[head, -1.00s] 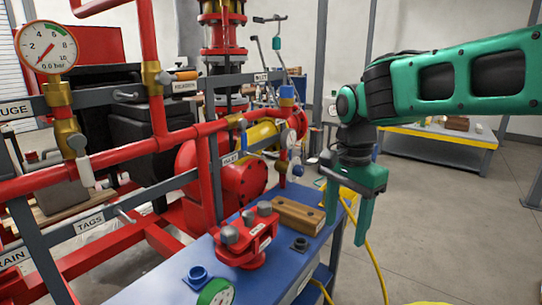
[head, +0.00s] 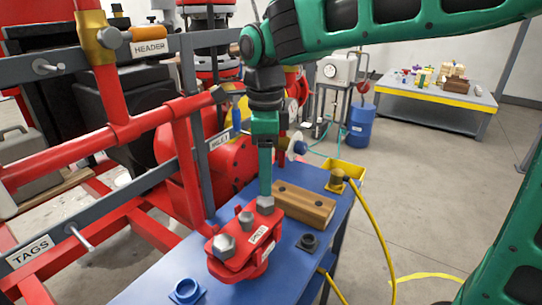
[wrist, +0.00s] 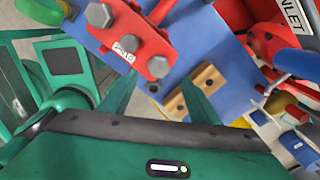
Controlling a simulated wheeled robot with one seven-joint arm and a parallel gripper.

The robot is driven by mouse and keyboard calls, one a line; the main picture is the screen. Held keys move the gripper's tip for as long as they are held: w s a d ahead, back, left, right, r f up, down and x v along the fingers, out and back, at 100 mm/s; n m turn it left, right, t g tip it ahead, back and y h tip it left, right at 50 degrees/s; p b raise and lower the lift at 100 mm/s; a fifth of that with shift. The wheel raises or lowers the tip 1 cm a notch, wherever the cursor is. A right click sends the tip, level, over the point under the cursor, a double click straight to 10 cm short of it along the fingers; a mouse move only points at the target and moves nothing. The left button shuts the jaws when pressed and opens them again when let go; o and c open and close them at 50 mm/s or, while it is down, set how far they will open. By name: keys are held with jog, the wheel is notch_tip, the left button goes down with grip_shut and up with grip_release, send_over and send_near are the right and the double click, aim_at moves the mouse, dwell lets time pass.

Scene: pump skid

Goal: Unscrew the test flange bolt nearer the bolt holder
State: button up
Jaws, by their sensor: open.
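The red test flange (head: 240,255) sits on the blue bench with grey hex bolts on top. The bolt nearer the wooden block (head: 265,203) is at its far end; another bolt (head: 225,245) is at the near end. The wooden bolt holder (head: 305,206), a block with dark holes, lies just behind and right of the flange. My gripper (head: 265,194) points down at the far bolt, its fingers overlapping in the head view. In the wrist view my gripper (wrist: 158,80) is open, with the far bolt (wrist: 158,66) between and just beyond the fingertips. Contact cannot be told.
The blue bench (head: 160,272) carries a blue ring fitting (head: 186,290) and a dark nut-like part (head: 308,243). Red pipework and grey rails (head: 95,225) stand close on the left. A yellow hose (head: 380,235) hangs at the right. Open floor lies to the right.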

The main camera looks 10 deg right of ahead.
aim_at(265, 199)
notch_tip(265, 199, down, 7)
jog(key=shift+a, duration=0.15)
dwell(0.4)
jog(key=c, duration=1.2)
jog(key=o, duration=0.4)
jog(key=c, duration=0.4)
jog(key=shift+o, duration=0.2)
jog(key=n, duration=1.5)
